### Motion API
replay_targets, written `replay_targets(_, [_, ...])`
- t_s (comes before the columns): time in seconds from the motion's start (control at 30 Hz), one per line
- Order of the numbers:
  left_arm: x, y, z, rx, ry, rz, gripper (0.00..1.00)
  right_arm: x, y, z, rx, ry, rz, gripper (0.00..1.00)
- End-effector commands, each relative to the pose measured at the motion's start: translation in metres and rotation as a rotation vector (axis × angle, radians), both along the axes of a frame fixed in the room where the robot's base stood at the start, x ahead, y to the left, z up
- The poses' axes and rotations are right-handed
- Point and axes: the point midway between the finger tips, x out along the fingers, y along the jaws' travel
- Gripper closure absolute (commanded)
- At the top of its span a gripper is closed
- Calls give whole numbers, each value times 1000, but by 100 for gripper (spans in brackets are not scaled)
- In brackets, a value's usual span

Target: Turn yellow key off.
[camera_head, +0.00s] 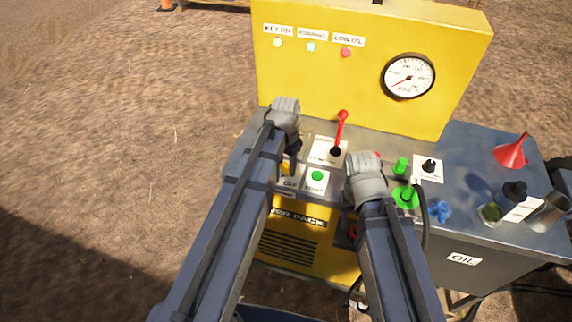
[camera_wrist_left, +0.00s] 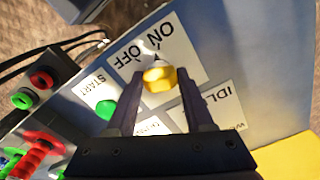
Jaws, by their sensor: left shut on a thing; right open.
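The yellow key (camera_wrist_left: 158,78) sits on a white plate marked ON and OFF (camera_wrist_left: 190,55) in the left wrist view. My left gripper (camera_wrist_left: 157,76) has its two fingers on either side of the key and is shut on it. My right gripper's wrist (camera_head: 366,180) is over the panel's middle, right of the red lever. Its fingers are mostly hidden. I cannot tell which way the key points.
A green START button (camera_head: 317,176) and a red lever (camera_head: 341,128) are near the left gripper. Green knobs (camera_head: 405,197) lie right of the right wrist. The yellow upright panel (camera_head: 330,85) carries a KEY ON lamp (camera_head: 277,42) and a gauge (camera_head: 408,77). A red funnel (camera_head: 510,152) stands at right.

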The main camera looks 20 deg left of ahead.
Motion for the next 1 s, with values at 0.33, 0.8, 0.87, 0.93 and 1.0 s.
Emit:
replay_targets(0.33, [0,0,0,0,0,324,100,0,0,0,0,0,0,50])
replay_targets(0.8, [0,0,0,0,0,710,100,0,0,0,0,0,0,50])
replay_targets(0.87, [0,0,0,0,0,746,100,0,0,0,0,0,0,50])
replay_targets(0.93, [0,0,0,0,0,782,100,0,0,0,0,0,0,50])
replay_targets(1.0, [0,0,0,0,0,812,100,0,0,0,0,0,0,50])
